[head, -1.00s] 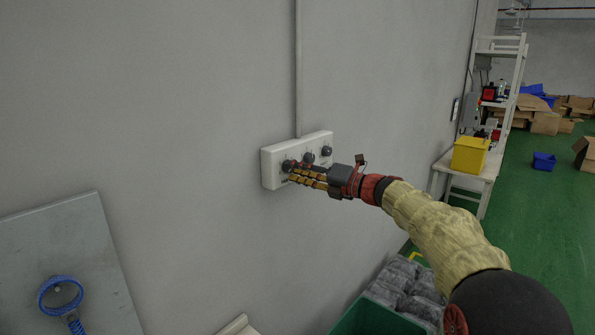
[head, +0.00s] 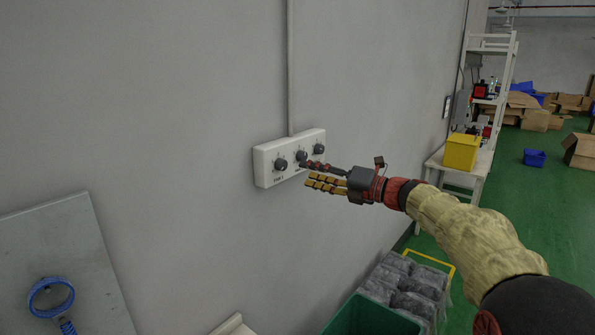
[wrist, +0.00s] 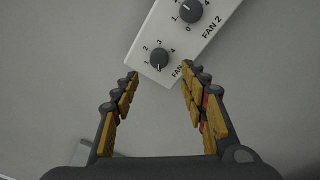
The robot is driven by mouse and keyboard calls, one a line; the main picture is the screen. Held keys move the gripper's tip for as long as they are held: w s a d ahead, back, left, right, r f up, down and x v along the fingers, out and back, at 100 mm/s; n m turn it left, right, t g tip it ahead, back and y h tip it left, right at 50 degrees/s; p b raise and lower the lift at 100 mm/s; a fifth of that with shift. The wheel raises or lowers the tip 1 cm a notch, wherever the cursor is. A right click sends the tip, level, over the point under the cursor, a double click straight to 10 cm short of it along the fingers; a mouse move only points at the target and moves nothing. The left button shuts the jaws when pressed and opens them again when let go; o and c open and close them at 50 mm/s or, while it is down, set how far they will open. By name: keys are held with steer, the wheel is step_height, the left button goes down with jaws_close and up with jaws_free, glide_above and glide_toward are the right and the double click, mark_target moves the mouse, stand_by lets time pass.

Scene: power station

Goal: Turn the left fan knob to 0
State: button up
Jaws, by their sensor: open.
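The left fan knob (head: 280,164) is a dark round knob on a white wall panel (head: 265,175), marked FAN 1 in the head view. In the wrist view this knob (wrist: 159,60) lies between and beyond my fingertips. Its white pointer line points down in the picture, away from the 3; I cannot make out a 0 by it. My gripper (head: 306,173) is open and empty, back from the panel and right of the left knob. In the wrist view my gripper (wrist: 162,72) has its fingers spread, apart from the knob.
The middle knob (head: 302,157), FAN 2, is close behind my upper finger in the head view. A third knob (head: 319,149) is at the right. A conduit (head: 291,70) rises above the panel. A green bin (head: 370,318) and grey bundles (head: 400,285) stand below.

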steer(key=shift+v, duration=2.25)
